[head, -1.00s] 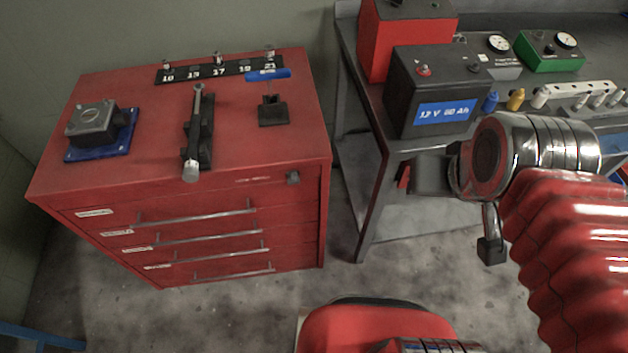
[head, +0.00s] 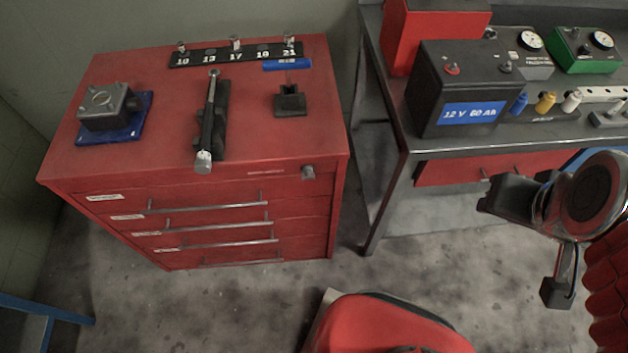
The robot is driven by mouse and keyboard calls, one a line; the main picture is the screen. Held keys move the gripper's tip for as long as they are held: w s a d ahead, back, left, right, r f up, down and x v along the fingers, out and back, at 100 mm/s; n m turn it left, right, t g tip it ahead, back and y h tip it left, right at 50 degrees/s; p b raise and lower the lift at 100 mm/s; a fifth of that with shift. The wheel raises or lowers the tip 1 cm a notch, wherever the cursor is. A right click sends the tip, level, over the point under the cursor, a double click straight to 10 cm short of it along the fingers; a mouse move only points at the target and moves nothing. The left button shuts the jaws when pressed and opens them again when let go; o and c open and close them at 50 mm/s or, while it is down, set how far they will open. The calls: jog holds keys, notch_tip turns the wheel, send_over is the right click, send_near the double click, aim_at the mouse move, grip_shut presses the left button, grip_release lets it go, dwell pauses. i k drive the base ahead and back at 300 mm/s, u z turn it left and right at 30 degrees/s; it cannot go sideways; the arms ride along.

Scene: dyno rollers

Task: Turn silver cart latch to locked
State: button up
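The silver cart latch (head: 308,172) is a small grey knob at the upper right corner of the red cart's (head: 200,183) front, beside a small faint label. The label's writing is too small to read, and I cannot tell which way the latch is turned. My gripper (head: 492,197) is at the right side of the head view, in front of the workbench. It is well to the right of the latch and apart from it. Its dark end points left toward the cart. Its fingers are not clear enough to tell open from shut. Nothing is seen held in it.
A torque wrench (head: 207,125), a socket rail (head: 240,54), a blue-handled tool (head: 288,65) and a boxy device (head: 107,107) lie on the cart top. A battery (head: 455,85) stands on the workbench (head: 400,135). A red rounded object (head: 385,325) is low in front.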

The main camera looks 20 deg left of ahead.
aim_at(307, 174)
jog(key=z, duration=0.05)
jog(key=k, duration=1.7)
jog(key=u, duration=1.55)
jog(key=i, duration=0.95)
